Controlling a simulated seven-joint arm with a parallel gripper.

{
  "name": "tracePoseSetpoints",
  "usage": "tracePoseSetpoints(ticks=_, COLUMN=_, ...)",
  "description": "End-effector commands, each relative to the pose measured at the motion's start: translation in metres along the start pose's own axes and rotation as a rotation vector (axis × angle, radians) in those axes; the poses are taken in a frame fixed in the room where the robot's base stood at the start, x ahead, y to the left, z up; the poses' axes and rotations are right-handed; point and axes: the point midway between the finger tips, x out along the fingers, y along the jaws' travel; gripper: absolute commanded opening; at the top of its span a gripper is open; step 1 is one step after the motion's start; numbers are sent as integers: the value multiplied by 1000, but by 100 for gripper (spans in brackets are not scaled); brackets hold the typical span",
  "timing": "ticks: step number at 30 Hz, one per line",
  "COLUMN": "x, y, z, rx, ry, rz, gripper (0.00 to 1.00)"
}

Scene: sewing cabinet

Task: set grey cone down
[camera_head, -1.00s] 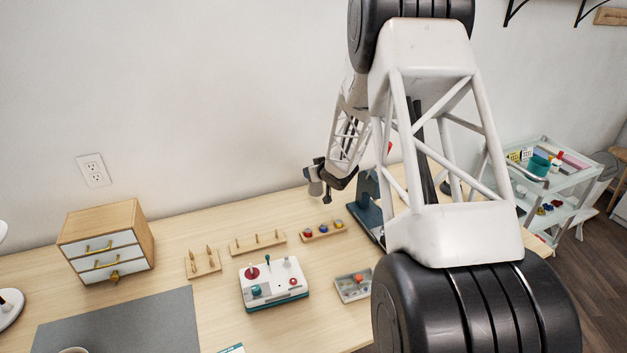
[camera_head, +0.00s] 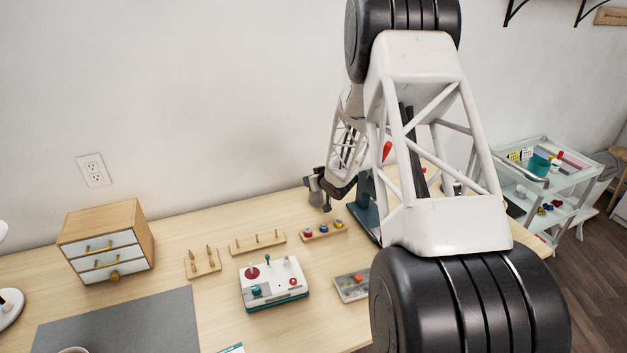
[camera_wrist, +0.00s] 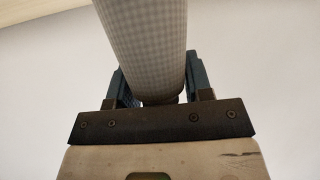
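The grey cone (camera_head: 315,192) is at the end of my arm near the back wall, in the head view. My gripper (camera_head: 325,181) is shut on it and holds it close to the table's back edge; I cannot tell whether its base touches the table. In the wrist view the cone (camera_wrist: 145,40) is a large pale, finely checked body between the two fingers of my gripper (camera_wrist: 160,88). Its far end runs out of the top of that view.
A wooden rack with coloured spools (camera_head: 323,231) stands just in front of the cone. Two peg racks (camera_head: 257,242) (camera_head: 202,262), a white and teal button box (camera_head: 273,284), and a small tray (camera_head: 352,286) lie nearby.

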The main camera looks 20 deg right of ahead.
Motion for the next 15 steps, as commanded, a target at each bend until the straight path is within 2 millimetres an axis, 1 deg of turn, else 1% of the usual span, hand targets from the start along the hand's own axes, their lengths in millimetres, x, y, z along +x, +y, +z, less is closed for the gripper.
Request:
tracePoseSetpoints(ticks=1, x=0, y=0, z=0, rx=0, ry=0, rz=0, gripper=54)
tracePoseSetpoints(ticks=4, x=0, y=0, z=0, rx=0, ry=0, rz=0, gripper=70)
tracePoseSetpoints(ticks=15, x=-1, y=0, z=-2, rx=0, ry=1, rz=0, gripper=71)
